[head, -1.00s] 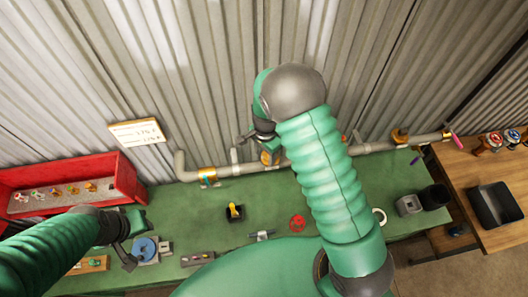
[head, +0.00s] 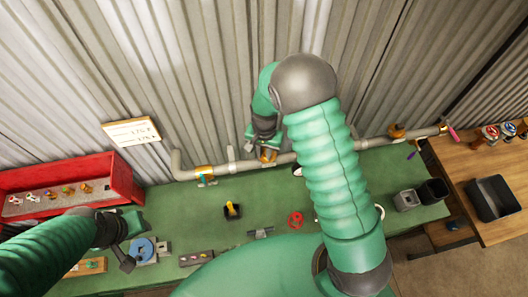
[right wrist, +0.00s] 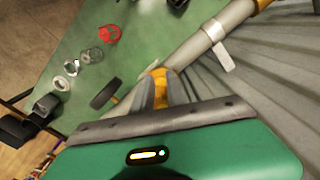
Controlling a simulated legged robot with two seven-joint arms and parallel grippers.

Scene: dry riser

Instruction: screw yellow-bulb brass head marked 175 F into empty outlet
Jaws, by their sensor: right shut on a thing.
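My right gripper (head: 266,150) is at the pipe in front of the wall, over a brass outlet fitting (head: 268,157). In the right wrist view my right gripper (right wrist: 157,88) is shut on a small brass-orange piece (right wrist: 158,74), which looks like the brass head. Its bulb and marking are hidden, and I cannot tell whether it touches the outlet. The pipe (head: 235,167) runs along the back of the green bench. My left gripper (head: 130,243) hangs over the left of the bench near a blue round part; its jaw opening is unclear.
A red tray (head: 125,173) at left holds several small heads. A placard (head: 131,132) hangs on the wall. A black block with a yellow piece (head: 232,211), a red ring (head: 295,219) and grey and black cups (head: 406,200) stand on the bench. A wooden table (head: 470,165) is at right.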

